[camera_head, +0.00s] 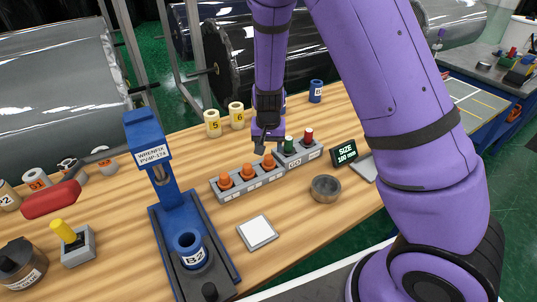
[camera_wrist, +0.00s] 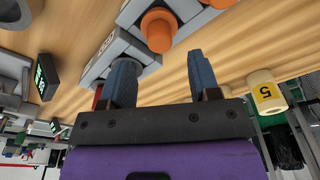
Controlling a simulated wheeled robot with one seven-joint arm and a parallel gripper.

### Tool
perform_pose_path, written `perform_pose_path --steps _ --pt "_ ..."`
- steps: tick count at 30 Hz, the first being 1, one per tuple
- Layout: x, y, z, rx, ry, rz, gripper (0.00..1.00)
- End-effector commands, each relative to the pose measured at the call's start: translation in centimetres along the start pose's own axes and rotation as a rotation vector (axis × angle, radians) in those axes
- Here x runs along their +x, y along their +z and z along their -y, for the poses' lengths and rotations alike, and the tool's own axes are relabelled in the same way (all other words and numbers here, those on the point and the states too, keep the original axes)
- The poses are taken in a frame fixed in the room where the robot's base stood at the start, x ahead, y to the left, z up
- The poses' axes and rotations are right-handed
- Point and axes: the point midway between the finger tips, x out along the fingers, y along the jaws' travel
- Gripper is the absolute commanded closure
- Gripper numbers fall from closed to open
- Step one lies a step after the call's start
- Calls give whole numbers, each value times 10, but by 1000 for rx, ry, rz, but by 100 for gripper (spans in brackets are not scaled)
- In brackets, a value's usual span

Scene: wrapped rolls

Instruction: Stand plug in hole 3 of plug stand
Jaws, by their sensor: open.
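A long grey plug stand (camera_head: 250,187) lies on the wooden table, with three orange plugs upright in a row on it. They are the left plug (camera_head: 225,181), the middle plug (camera_head: 247,172) and the right plug (camera_head: 268,161). The small marks on the stand's front are too small to read. My gripper (camera_head: 266,143) is just above and behind the right plug. In the wrist view my gripper (camera_wrist: 163,75) has its two blue-tipped fingers apart with nothing between them. An orange plug (camera_wrist: 158,30) is beyond the fingertips, apart from them.
Joined at the right is a grey block (camera_head: 299,151) with a green and a red button. A size display (camera_head: 344,153), a metal bowl (camera_head: 325,188), a white pad (camera_head: 257,232) and a blue press (camera_head: 168,190) stand nearby. Numbered rolls (camera_head: 213,123) stand behind.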

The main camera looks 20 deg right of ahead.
Motion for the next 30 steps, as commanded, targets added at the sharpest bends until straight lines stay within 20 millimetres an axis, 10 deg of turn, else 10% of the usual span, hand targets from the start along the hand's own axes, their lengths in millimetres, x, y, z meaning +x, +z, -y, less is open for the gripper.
perform_pose_path --steps 9,23,30 --pt "-54 0 1 -1 -2 -2 44" --pt "-80 2 -4 -3 -22 4 44" --pt "-138 15 -22 -40 -114 11 44"
